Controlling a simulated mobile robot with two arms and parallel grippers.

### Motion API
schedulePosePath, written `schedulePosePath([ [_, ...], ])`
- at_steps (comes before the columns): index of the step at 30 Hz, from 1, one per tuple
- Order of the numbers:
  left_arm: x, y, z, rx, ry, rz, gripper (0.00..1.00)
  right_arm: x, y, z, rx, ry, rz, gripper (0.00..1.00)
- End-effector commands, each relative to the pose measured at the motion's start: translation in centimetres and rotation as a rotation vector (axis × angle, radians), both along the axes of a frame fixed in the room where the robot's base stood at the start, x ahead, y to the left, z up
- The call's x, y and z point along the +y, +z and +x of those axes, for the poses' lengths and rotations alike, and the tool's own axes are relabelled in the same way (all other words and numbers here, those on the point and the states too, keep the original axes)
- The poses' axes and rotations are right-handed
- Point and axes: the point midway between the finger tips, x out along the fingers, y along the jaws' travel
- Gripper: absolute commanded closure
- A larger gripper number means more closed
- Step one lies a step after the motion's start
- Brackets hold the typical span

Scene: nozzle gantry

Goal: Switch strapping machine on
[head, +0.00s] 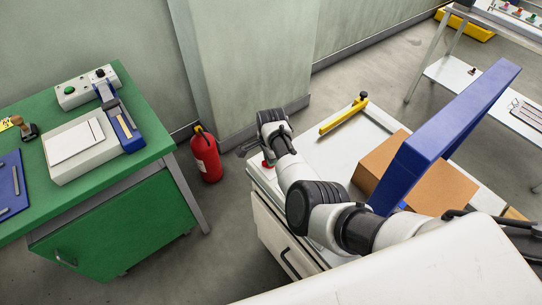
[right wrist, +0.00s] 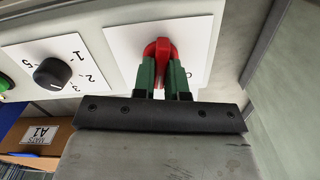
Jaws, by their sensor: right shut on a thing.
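The strapping machine (head: 335,150) is a white-topped cabinet with a blue arch (head: 448,135) over it. In the right wrist view, a red rotary switch handle (right wrist: 160,48) sits on a white plate (right wrist: 118,45). The handle lies roughly along the picture's vertical. My right gripper (right wrist: 163,75) has its green fingers on both sides of the handle and is shut on it. A label beside the fingers is partly hidden. In the head view my right arm reaches to the machine's left end, where its fingertips cannot be made out. My left gripper is out of view.
A black numbered dial (right wrist: 52,74) and a green button (right wrist: 4,84) are beside the switch plate. A cardboard box (head: 440,188) is under the arch. A yellow-handled tool (head: 343,115) lies on the machine top. A red extinguisher (head: 206,155) and green bench (head: 120,215) stand left.

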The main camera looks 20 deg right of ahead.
Motion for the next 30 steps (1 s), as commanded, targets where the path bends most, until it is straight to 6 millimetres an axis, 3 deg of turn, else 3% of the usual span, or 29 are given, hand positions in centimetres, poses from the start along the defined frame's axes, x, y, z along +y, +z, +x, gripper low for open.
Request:
schedulePosePath([
  [15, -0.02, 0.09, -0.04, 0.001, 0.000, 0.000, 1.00, -0.02, 0.00, -0.22, -0.001, -0.346, 0.000, 1.00],
  [30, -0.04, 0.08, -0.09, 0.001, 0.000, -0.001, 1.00, -0.03, 0.00, -0.27, 0.000, -0.418, 0.000, 1.00],
])
